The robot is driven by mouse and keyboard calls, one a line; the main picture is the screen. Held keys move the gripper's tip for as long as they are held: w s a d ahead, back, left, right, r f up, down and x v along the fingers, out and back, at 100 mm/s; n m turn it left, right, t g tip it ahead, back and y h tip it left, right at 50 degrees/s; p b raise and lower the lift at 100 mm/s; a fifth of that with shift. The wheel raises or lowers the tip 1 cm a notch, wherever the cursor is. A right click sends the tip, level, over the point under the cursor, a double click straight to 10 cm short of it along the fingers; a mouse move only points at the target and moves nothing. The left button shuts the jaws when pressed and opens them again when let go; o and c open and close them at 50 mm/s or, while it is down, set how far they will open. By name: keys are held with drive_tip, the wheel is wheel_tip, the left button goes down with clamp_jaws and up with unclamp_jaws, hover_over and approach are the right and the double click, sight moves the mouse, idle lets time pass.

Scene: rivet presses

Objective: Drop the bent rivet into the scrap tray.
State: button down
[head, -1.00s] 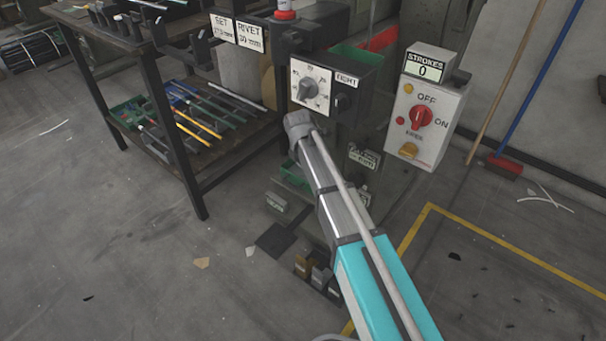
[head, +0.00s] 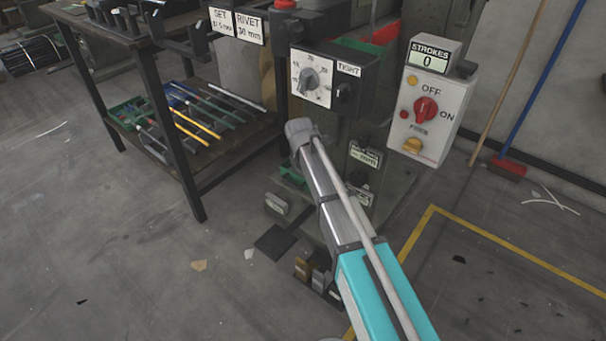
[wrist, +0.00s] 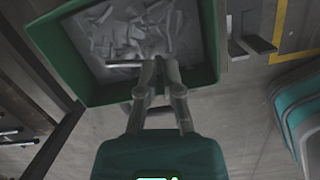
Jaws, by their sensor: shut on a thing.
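In the wrist view, my gripper (wrist: 162,68) is shut over the green scrap tray (wrist: 70,68), near the tray's edge. A thin pale rod, which looks like the rivet (wrist: 124,65), sticks out to the left of the fingertips over the tray's opening. Whether it is bent is too small to tell. Many pale scrap pieces (wrist: 135,30) lie in the tray. In the head view the gripper itself is hidden beyond the arm's end. A bit of green tray (head: 291,177) shows just left of my arm.
A press control box with a dial (head: 311,79) stands above my arm. A white STROKES switch box (head: 428,110) is to the right. A bench with a lower shelf of tools (head: 195,125) is at left. Dark pedals (head: 318,276) sit on the floor below.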

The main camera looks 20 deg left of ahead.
drive_tip(key=shift+f+b, duration=0.6)
drive_tip(key=shift+f, duration=0.05)
drive_tip(key=c, duration=0.8)
unclamp_jaws()
drive_tip(key=shift+r, duration=0.25)
drive_tip(key=shift+r+p, duration=0.65)
drive_tip(key=shift+p, duration=0.2)
wheel_tip(320, 180, up, 7)
drive_tip(key=s+p, duration=0.1)
drive_tip(key=p, duration=0.6)
drive_tip(key=shift+s+a, duration=0.15)
drive_tip(key=shift+a, duration=0.05)
drive_tip(key=shift+s, duration=0.1)
